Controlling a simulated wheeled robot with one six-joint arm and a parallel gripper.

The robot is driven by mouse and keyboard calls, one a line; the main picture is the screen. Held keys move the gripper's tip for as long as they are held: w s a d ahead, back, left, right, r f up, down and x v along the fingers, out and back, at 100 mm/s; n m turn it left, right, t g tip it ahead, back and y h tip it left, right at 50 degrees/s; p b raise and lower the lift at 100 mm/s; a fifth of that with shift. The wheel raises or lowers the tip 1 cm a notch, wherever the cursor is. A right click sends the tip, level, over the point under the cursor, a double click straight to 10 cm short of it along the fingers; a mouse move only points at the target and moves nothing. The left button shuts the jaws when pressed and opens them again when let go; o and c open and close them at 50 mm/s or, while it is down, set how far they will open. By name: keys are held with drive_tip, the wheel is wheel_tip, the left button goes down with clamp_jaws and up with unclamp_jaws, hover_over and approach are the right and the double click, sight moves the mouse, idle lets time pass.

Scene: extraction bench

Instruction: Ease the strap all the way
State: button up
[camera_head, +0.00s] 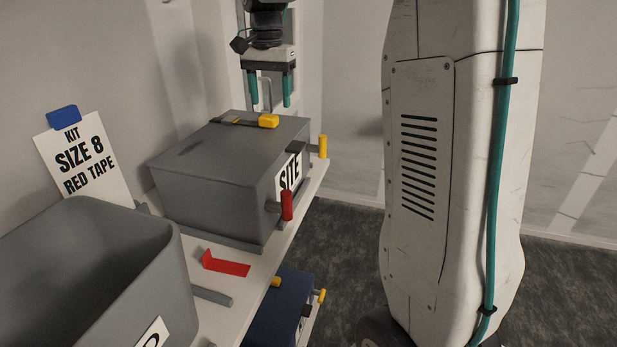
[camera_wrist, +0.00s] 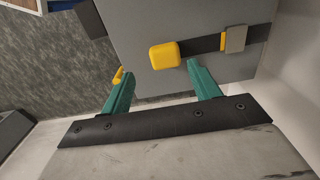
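A grey case (camera_head: 225,160) marked "SITE" stands on the white bench. A black strap (camera_head: 240,122) lies across the far part of its lid, with a yellow tab (camera_head: 268,121) at its right end. In the wrist view the strap (camera_wrist: 205,45) runs through a grey buckle (camera_wrist: 235,39), with the yellow tab (camera_wrist: 164,55) at its left end. My gripper (camera_head: 270,105) points down near the tab, at the far side of the case. Its two green fingers are apart with nothing held. In the wrist view the tab shows between and just beyond the fingertips (camera_wrist: 156,67); contact is not visible.
Red (camera_head: 286,205) and yellow (camera_head: 323,146) handles stick out from the case's right side. A blue case (camera_head: 272,315) sits below the bench (camera_head: 290,240).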

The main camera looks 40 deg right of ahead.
sight(271, 116)
wheel_tip(271, 116, up, 3)
drive_tip(key=shift+r, duration=0.15)
drive_tip(key=s+a+f+n, duration=0.2)
drive_tip(key=s+a+n, duration=0.1)
drive_tip(key=s, duration=0.6)
drive_tip(key=s+a+f+n, duration=0.3)
drive_tip(key=s+a, duration=0.1)
drive_tip(key=s, duration=0.5)
drive_tip(key=s+a+f+n+t, duration=0.1)
drive_tip(key=s+a+f+n, duration=0.1)
drive_tip(key=s, duration=0.7)
drive_tip(key=shift+s+a+f+n, duration=0.4)
drive_tip(key=shift+a+n, duration=0.3)
drive_tip(key=shift+a, duration=0.45)
